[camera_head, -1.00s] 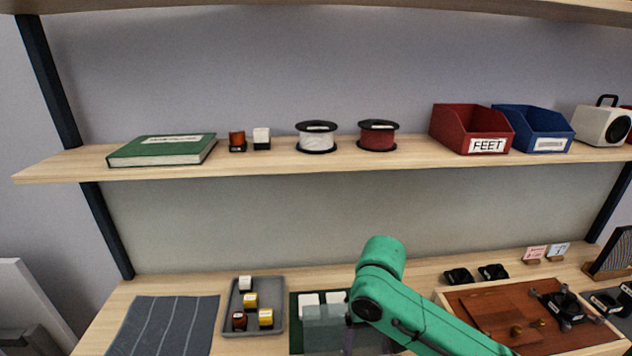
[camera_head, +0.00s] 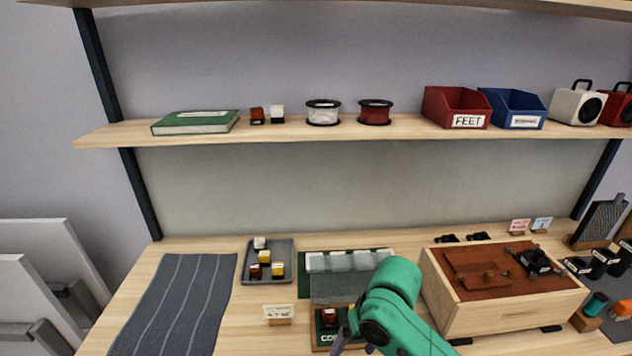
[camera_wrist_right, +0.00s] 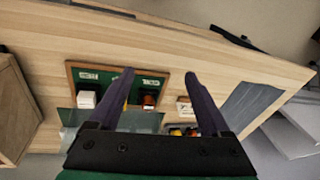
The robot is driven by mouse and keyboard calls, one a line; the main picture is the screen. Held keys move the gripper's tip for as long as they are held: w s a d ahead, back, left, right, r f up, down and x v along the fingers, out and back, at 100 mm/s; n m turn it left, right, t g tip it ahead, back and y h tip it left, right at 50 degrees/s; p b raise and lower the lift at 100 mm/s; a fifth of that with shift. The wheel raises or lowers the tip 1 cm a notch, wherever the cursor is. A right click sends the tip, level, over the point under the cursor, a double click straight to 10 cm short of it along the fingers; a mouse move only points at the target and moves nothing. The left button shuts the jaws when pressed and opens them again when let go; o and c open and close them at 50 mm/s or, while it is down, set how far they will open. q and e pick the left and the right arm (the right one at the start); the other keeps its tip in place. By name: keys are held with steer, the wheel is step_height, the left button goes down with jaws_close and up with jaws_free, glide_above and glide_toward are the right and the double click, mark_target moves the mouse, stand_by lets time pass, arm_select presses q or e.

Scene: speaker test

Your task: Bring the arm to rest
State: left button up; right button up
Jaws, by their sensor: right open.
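My right arm (camera_head: 388,308) is green and reaches in from the bottom of the head view, in front of the bench. In that view its gripper is mostly hidden behind the arm; a dark fingertip shows low beside the small green board. In the right wrist view my right gripper (camera_wrist_right: 158,88) has two dark fingers spread well apart, with nothing held between them. Beyond the fingers lies a wood-framed green board (camera_wrist_right: 118,76) with small blocks on it. My left gripper is in neither view.
A wooden box (camera_head: 505,300) with a brown top stands right of my arm. A grey tray (camera_head: 283,245) with several small blocks and a striped dark mat (camera_head: 185,300) lie to the left. A clear cover (camera_head: 340,286) is close behind the arm. A shelf (camera_head: 330,131) runs above.

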steer(key=s+d+f+t+h, duration=0.1)
steer(key=s+d+f, duration=0.3)
steer(key=s+d, duration=0.25)
steer(key=s+d+f+t+h, duration=0.1)
steer(key=s+d+f+t, duration=0.15)
steer(key=s+d, duration=0.4)
step_height(320, 180, down, 26)
steer(key=s+d+g, duration=0.1)
steer(key=d+g, duration=0.1)
steer(key=d, duration=0.1)
steer(key=s+d+f+g, duration=0.1)
steer(key=s+d+f, duration=0.1)
steer(key=s+f, duration=1.1)
steer(key=s, duration=0.3)
steer(key=shift+s+d+f+b, duration=0.15)
steer(key=shift+s+b, duration=0.15)
steer(key=shift+b, duration=0.05)
